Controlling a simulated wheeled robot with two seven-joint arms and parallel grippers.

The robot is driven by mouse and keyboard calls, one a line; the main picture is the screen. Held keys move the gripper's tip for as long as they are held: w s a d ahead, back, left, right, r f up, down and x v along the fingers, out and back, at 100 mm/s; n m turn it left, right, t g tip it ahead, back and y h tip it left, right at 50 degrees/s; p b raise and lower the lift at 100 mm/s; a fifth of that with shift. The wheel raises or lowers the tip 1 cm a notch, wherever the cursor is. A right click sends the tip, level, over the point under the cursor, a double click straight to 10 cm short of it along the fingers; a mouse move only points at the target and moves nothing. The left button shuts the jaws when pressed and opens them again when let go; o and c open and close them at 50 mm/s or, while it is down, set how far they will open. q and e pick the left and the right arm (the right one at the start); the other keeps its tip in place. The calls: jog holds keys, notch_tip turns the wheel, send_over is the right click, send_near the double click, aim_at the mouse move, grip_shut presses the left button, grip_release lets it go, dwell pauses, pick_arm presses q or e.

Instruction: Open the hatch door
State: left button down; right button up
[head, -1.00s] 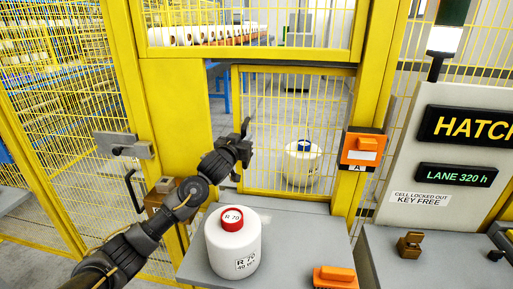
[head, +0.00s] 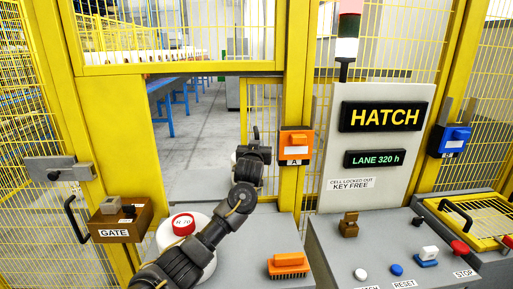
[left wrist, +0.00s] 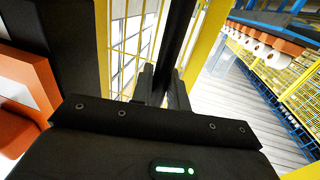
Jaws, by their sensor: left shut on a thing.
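The hatch door (head: 266,105) is a yellow-framed mesh panel, drawn to the right; only a narrow strip shows left of the post with the orange box. The hatch opening (head: 205,145) beside it is wide and clear. My left gripper (head: 256,147) is at the door's left edge, shut on the black upright door handle (head: 255,131). In the left wrist view the fingers (left wrist: 162,85) hold the dark handle bar (left wrist: 181,35), with yellow mesh to its left. My right gripper is not in view.
A white bobbin (head: 182,255) with a red R 70 cap stands on the shelf, partly behind my left arm. An orange brush-like block (head: 288,265) lies right of it. The HATCH console (head: 375,195) stands at right, the GATE box (head: 118,218) at left.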

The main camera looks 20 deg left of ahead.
pick_arm(q)
jog(key=shift+w+d, duration=0.15)
jog(key=shift+d, duration=0.2)
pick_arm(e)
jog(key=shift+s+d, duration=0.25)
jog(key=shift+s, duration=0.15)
pick_arm(q)
jog(key=c, duration=1.4)
grip_release()
jog(key=shift+c, duration=0.2)
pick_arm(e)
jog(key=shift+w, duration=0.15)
